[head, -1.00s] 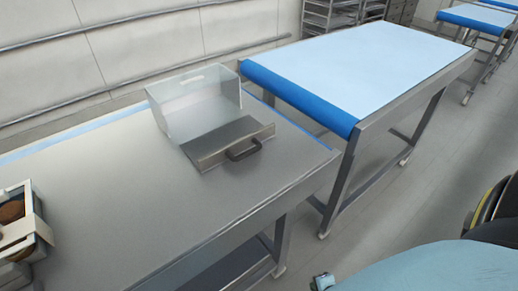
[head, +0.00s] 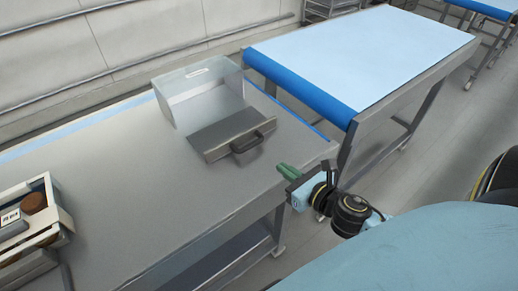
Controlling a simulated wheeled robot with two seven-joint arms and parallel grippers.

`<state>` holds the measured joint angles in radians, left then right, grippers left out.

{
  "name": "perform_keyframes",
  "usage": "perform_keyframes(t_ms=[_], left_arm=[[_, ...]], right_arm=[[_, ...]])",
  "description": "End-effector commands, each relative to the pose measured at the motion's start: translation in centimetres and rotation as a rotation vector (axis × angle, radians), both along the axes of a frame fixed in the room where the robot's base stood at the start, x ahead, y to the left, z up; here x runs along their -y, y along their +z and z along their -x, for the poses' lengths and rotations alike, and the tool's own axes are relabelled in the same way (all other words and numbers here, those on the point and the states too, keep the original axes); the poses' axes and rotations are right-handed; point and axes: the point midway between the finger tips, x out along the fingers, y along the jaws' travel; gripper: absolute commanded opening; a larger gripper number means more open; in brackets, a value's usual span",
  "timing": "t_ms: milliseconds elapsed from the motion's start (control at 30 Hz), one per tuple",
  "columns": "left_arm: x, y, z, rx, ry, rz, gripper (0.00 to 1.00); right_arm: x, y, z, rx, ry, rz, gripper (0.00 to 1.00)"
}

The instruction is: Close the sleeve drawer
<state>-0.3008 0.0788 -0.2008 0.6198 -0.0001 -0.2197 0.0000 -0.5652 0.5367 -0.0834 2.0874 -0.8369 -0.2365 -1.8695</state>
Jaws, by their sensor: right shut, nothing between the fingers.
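The sleeve drawer (head: 222,134) is a grey metal drawer that juts out from a pale box-shaped housing (head: 190,105) on the steel table. Its front panel carries a dark handle (head: 247,143). The drawer stands open toward the table's front right. My right gripper (head: 284,171), with green fingertips, is shut and empty. It is to the right of and below the handle in the picture, near the table's right front edge, apart from the drawer. My left gripper is not in view.
The steel table (head: 120,170) has clear room left of the drawer. A box with brown round items (head: 35,202) sits at the far left. A blue and white conveyor table (head: 370,60) stands behind, to the right, with a gap between the tables.

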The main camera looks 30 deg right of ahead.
Motion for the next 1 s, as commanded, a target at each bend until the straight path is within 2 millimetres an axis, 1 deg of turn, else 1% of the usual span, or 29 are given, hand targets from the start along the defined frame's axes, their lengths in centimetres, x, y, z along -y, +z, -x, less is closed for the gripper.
perform_keyframes(t_ms=[33, 400, 600, 700, 800, 1000], left_arm=[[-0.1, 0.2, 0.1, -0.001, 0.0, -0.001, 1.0], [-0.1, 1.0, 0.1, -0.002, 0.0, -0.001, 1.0], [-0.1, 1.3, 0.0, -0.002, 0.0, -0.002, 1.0], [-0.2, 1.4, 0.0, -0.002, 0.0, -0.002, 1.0], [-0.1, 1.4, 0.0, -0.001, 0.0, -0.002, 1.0], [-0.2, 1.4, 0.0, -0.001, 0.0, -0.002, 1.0]], right_arm=[[-0.1, 0.0, -1.0, 0.002, -0.001, -0.002, 0.0], [-0.6, -1.4, -7.0, 0.002, -0.003, -0.005, 0.0], [-0.9, -2.0, -9.7, 0.0, -0.002, -0.006, 0.0], [-1.0, -2.2, -10.5, 0.0, -0.003, -0.004, 0.0], [-1.0, -2.4, -10.9, -0.001, -0.003, -0.004, 0.0], [-1.0, -2.5, -11.1, -0.001, -0.002, -0.004, 0.0]])
